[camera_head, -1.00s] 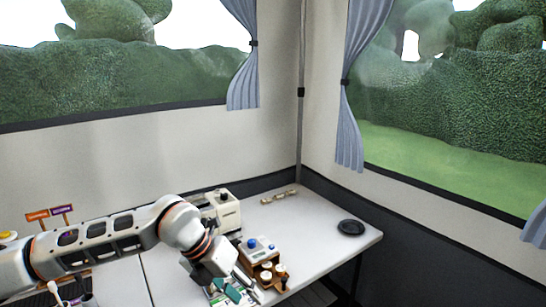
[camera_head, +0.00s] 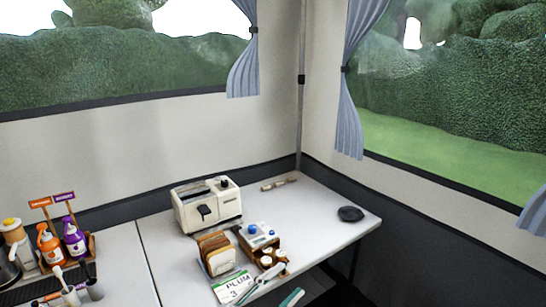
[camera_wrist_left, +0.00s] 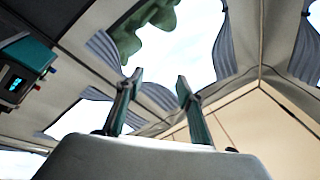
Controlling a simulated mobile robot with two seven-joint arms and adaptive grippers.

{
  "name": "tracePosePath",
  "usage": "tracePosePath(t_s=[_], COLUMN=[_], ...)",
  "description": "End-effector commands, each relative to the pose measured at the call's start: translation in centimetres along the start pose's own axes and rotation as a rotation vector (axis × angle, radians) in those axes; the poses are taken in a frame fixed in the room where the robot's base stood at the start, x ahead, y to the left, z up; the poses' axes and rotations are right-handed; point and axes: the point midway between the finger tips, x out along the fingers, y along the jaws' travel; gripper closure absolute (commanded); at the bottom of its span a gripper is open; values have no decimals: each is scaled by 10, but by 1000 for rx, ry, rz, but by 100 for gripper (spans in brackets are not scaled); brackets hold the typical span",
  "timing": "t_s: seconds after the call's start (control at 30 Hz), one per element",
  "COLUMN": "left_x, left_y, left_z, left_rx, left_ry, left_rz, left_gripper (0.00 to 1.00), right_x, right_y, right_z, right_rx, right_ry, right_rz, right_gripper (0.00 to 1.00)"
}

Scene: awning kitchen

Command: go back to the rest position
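My left gripper (camera_head: 291,280) shows only by its grey and teal fingers at the bottom edge of the head view, in front of the table's near edge. In the left wrist view its two fingers (camera_wrist_left: 158,78) stand apart with nothing between them, so it is open and empty. That view looks up past the fingers at the awning roof and windows. The rest of the left arm is out of the head view. My right gripper is not in view.
The white table (camera_head: 320,225) holds a toaster (camera_head: 208,207), toast slices (camera_head: 214,254), a small jar rack (camera_head: 262,245), a PLUM card (camera_head: 233,287) and a black dish (camera_head: 351,214). Orange and purple bottles (camera_head: 74,240) stand left. The table's right part is mostly clear.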

Motion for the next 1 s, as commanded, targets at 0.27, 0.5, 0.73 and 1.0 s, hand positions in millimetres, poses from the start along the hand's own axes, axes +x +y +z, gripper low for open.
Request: tracePosePath(t_s=[0.27,0.5,0.73,1.0], left_x=[-130,-263,-336,-346], left_y=[39,105,145,151], left_z=[117,164,169,169], left_rx=[-348,-578,-689,-706], left_ry=[-516,-891,-1074,-1098], left_rz=[-183,-229,-229,-227], left_gripper=[62,62,62,62], right_x=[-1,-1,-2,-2], right_y=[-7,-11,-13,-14], right_z=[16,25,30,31], right_rx=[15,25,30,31], right_ry=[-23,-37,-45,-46], right_rz=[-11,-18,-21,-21], right_gripper=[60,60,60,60])
